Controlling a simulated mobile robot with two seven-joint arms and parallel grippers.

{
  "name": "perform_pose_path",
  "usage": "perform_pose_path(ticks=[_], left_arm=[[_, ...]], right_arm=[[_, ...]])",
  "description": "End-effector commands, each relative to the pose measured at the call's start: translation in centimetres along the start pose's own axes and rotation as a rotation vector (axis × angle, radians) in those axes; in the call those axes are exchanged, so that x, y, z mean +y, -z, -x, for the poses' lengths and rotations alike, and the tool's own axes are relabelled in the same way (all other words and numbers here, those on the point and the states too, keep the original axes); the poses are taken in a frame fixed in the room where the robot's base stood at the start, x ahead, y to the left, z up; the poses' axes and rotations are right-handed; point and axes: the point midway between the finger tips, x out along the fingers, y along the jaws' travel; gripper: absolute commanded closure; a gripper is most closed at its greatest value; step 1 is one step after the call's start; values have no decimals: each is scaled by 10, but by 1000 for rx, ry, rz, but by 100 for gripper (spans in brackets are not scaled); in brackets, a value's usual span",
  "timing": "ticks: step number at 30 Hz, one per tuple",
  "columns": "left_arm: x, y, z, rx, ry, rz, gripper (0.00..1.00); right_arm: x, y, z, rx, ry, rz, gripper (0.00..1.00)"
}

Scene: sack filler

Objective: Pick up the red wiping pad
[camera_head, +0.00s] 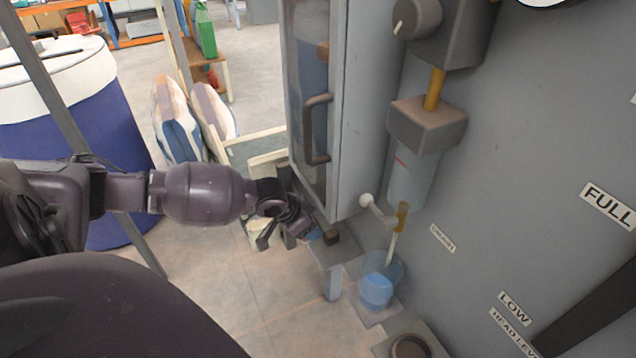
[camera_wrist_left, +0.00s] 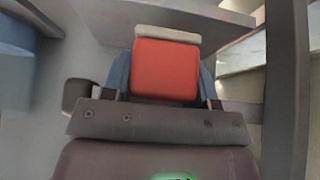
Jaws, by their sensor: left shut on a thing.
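The red wiping pad (camera_wrist_left: 165,70) fills the middle of the left wrist view, with a pale strip along its far edge. My left gripper (camera_wrist_left: 165,88) is shut on it, with one blue-grey finger on each side. In the head view, my left gripper (camera_head: 306,229) is below the tall cabinet's lower edge, left of the grey machine. The pad's red cannot be made out there, as the wrist and fingers cover that spot. My right gripper is not in view.
The cabinet door with its handle (camera_head: 317,130) stands right above my left gripper. A clear cup with blue liquid (camera_head: 376,291) sits on a small shelf to the right. Striped sacks (camera_head: 176,122) and a large blue container (camera_head: 75,120) stand left. Floor is open below.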

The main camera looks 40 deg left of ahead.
Motion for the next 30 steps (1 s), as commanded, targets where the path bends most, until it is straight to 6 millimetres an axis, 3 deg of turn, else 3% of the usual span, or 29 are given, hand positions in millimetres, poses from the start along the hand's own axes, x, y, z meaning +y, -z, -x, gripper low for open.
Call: perform_pose_path(ticks=[1, 3, 12, 18, 29, 30], left_arm=[[-2, -1, 17, 8, 5, -2, 71], [-2, -9, 31, 6, 5, -2, 71], [-1, -39, 76, 4, 3, -1, 71], [0, -49, 89, 2, 2, -1, 71], [0, -52, 91, 1, 0, 0, 71], [0, -52, 91, 1, 0, 0, 50]], right_arm=[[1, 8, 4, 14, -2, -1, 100], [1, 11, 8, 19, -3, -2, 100], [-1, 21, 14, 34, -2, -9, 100], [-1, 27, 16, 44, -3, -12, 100], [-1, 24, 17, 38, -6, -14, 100], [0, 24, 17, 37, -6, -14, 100]])
